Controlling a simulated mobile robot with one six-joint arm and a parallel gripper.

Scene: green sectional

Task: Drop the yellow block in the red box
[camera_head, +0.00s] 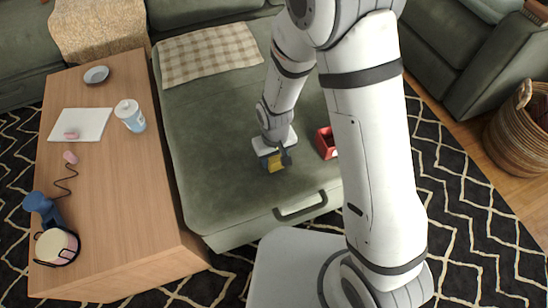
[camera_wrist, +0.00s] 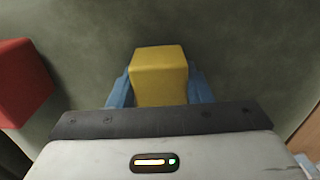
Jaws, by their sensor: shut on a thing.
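The yellow block (camera_wrist: 160,75) sits between the two blue fingers of my gripper (camera_wrist: 160,92) in the wrist view. The gripper is shut on it. In the head view the yellow block (camera_head: 276,162) shows partly below my gripper (camera_head: 274,158), over the green cushion; I cannot tell if it touches the cushion. The red box (camera_head: 326,143) is on the cushion just right of my gripper, partly hidden by my arm. In the wrist view the red box (camera_wrist: 22,82) is at the left edge, cut off by the frame and apart from the block.
The green cushion (camera_head: 205,120) has free room left of my gripper. A checked cloth (camera_head: 210,53) lies at its far end. A wooden table (camera_head: 115,200) on the left holds a cup (camera_head: 130,115), a paper (camera_head: 80,124) and a blue lamp-like item (camera_head: 42,207). A basket (camera_head: 520,118) stands right.

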